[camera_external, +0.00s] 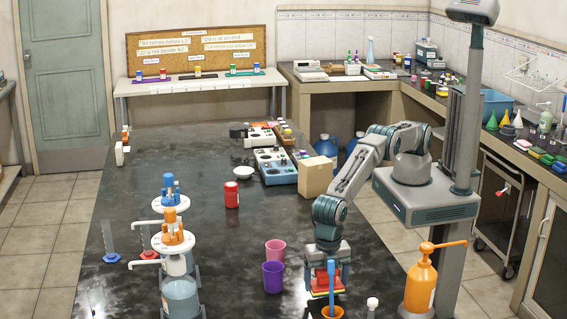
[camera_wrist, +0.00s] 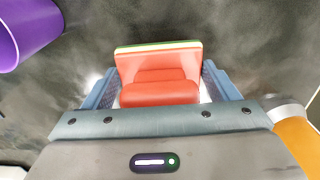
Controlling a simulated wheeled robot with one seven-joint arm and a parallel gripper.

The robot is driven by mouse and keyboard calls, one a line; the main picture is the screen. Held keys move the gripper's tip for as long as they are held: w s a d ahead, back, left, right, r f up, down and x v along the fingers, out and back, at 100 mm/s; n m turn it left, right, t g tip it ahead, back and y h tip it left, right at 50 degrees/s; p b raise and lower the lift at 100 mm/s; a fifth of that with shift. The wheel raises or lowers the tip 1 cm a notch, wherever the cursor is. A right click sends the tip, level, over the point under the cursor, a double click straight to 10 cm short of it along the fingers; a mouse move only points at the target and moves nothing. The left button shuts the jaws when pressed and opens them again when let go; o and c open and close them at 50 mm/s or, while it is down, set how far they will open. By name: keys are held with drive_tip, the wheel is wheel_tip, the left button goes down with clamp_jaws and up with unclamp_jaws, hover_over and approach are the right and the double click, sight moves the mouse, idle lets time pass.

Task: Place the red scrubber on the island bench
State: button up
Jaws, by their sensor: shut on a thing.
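The red scrubber (camera_wrist: 160,78) is between the two blue fingers of my gripper (camera_wrist: 158,95) in the wrist view, with a thin green edge along its far side. My gripper is shut on it. In the external view my gripper (camera_external: 326,278) points down over the near part of the island bench (camera_external: 225,280), a dark, glossy, stone-like top. There the red scrubber (camera_external: 322,279) shows below the palm, partly hidden by a blue upright handle. Whether the scrubber touches the bench cannot be told.
A purple cup (camera_external: 273,277) and a pink cup (camera_external: 275,251) stand just left of my gripper. An orange pot with the blue handle (camera_external: 331,311) is right in front. An orange pump bottle (camera_external: 420,283) stands to the right.

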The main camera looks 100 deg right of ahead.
wheel_tip(320, 180, down, 2)
drive_tip(key=shift+p, duration=0.3)
drive_tip(key=shift+f+b, duration=0.25)
drive_tip(key=shift+b, duration=0.1)
drive_tip(key=o, duration=0.9)
drive_tip(key=shift+r, duration=0.1)
wheel_tip(320, 180, up, 12)
drive_tip(key=shift+r+b, duration=0.2)
drive_tip(key=shift+b, duration=0.35)
